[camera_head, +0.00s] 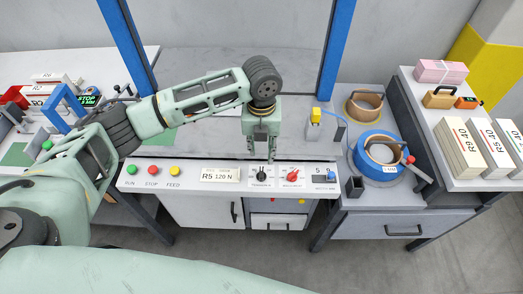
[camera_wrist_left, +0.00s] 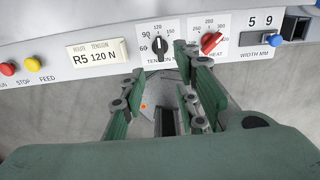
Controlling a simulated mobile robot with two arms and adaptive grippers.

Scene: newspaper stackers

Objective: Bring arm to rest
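My left gripper (camera_head: 262,158) hangs over the front of the strapping machine's white control panel (camera_head: 140,178). Its fingers are apart and empty; they also show in the wrist view (camera_wrist_left: 160,70). The black tension knob (camera_wrist_left: 159,45) sits just beyond the fingertips in the wrist view, with no visible contact. The red heat knob (camera_wrist_left: 210,42) is to the right, partly behind the right finger. A label reading R5 120 N (camera_head: 220,175) is left of the knobs. My right gripper is not in view.
Green, red and yellow buttons (camera_head: 152,170) line the panel's left. Blue uprights (camera_head: 338,50) flank the machine. On the right are a blue strap roll (camera_head: 378,168), a tan roll (camera_head: 364,106) and card stacks (camera_head: 458,150). Open floor lies in front.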

